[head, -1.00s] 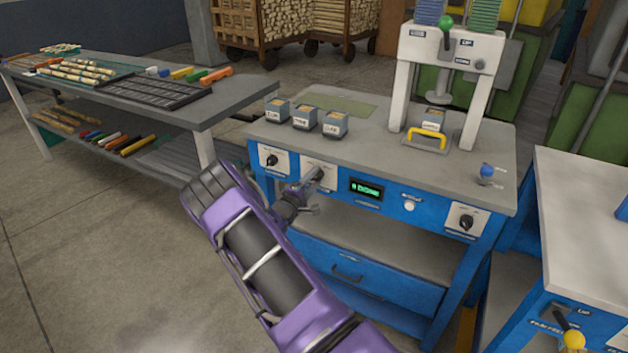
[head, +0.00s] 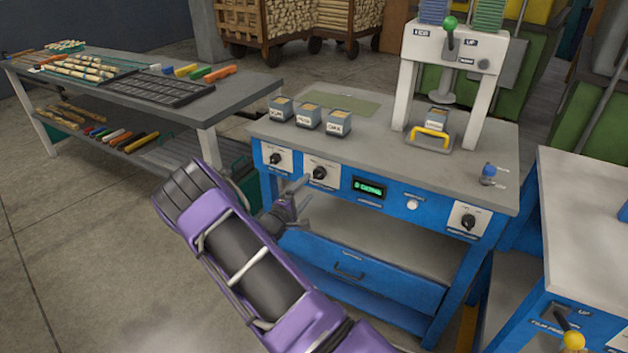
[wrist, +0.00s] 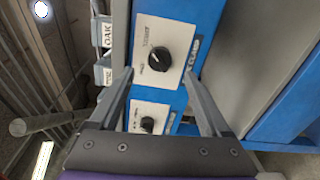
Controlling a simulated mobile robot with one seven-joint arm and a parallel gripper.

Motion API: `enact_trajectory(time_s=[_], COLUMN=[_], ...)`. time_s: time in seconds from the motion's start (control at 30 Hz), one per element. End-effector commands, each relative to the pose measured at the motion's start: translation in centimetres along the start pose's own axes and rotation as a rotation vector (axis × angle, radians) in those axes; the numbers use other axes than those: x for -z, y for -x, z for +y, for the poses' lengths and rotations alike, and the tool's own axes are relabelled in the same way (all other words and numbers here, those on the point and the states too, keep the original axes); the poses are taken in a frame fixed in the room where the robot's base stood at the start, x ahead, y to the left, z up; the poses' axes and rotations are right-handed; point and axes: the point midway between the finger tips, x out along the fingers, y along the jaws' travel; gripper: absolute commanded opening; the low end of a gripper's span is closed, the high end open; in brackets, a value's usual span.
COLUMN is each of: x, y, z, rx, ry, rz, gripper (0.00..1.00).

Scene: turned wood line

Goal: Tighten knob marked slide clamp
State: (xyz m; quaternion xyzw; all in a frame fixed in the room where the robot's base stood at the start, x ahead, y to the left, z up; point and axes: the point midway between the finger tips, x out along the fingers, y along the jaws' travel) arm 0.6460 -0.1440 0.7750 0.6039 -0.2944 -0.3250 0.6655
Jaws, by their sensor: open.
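A black round knob with a pale pointer line (wrist: 160,59) sits on a white plate on the blue bench front. The lettering beside the plate is partly covered by a finger and ends in "CLAMP". In the head view this appears to be the second knob from the left (head: 319,172), just left of the green display. My gripper (head: 306,192) is open and empty, a little in front of and below it. In the wrist view my gripper (wrist: 158,75) has its fingers either side of the view of the knob, apart from it.
Another black knob (head: 276,158) is to its left, and a third (head: 468,221) is at the right end of the bench front. A green-lit display (head: 369,188) and a white button (head: 412,204) lie between. Small boxes (head: 309,117) and a white press (head: 455,60) stand on the bench.

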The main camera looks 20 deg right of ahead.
Motion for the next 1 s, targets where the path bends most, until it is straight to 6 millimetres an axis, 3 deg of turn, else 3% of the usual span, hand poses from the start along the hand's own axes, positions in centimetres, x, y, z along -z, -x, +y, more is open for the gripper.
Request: enact_trajectory(time_s=[0.2,0.43,0.63,1.0], x=[0.1,0.1,0.0,0.0], y=[5.5,9.3,10.4,10.4], z=[0.1,0.0,0.0,0.0], rx=[0.001,0.000,0.000,0.000], ry=[0.000,0.000,-0.001,-0.001], rz=[0.004,0.002,0.000,0.000], gripper=[0.81,0.81,0.81,0.81])
